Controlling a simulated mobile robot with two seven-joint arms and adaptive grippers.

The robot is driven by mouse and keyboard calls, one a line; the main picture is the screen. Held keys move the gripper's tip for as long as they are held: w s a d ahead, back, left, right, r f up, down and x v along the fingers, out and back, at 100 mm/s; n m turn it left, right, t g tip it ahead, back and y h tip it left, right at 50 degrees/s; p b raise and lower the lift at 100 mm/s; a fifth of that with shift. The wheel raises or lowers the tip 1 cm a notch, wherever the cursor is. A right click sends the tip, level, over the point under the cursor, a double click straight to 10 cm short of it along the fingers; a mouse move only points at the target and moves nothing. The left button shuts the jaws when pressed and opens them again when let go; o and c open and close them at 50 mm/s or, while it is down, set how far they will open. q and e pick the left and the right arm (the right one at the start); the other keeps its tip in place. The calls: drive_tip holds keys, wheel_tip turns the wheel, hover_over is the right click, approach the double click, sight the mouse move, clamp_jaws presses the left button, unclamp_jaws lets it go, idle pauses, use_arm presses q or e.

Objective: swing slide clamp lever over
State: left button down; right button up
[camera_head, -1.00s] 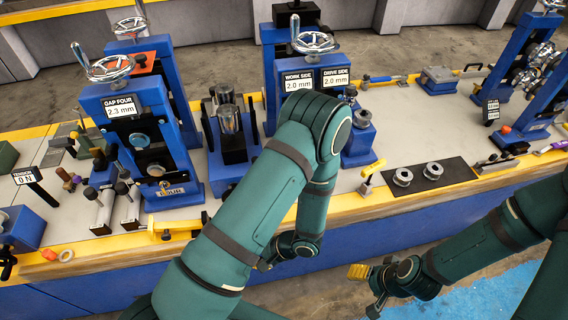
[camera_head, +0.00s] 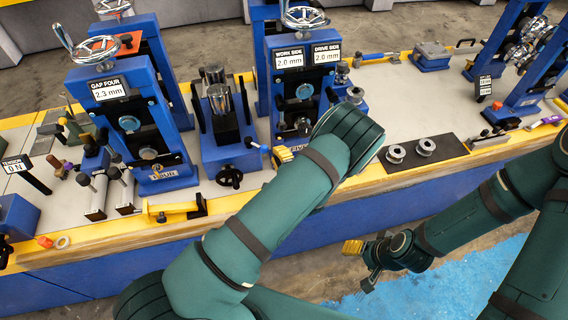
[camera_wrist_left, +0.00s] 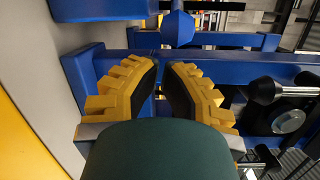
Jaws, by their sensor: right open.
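My left gripper (camera_head: 283,155) reaches down at the front of the blue roll stands, partly hidden behind my arm. In the left wrist view its yellow fingers (camera_wrist_left: 165,72) are open and empty, with a narrow gap. A blue round-ended part (camera_wrist_left: 179,28) lies just beyond the fingertips, apart from them. A black knob on a metal rod (camera_wrist_left: 265,90) is right of the fingers. In the head view a small dark-ended lever (camera_head: 252,143) sits on the blue slide unit (camera_head: 232,158), left of the gripper. I cannot tell which is the clamp lever. My right gripper (camera_head: 353,247) is open, in front of the bench.
A black handwheel (camera_head: 230,177) is on the slide unit's front. The gap-four stand (camera_head: 150,150) is to the left, the work-side and drive-side stand (camera_head: 290,95) behind the left gripper. A black mat (camera_head: 440,151) with two metal rollers lies to the right.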

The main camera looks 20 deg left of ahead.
use_arm(q)
drive_tip(key=shift+x, duration=1.5)
use_arm(e)
drive_tip(key=shift+f, duration=0.1)
use_arm(q)
drive_tip(key=shift+s, duration=0.2)
use_arm(e)
drive_tip(key=shift+a, duration=0.15)
use_arm(q)
drive_tip(key=shift+s+m+h, duration=0.15)
drive_tip(key=shift+m+h, duration=0.15)
drive_tip(key=shift+h, duration=0.1)
use_arm(e)
drive_tip(key=shift+s+a, duration=0.1)
drive_tip(key=shift+a, duration=0.35)
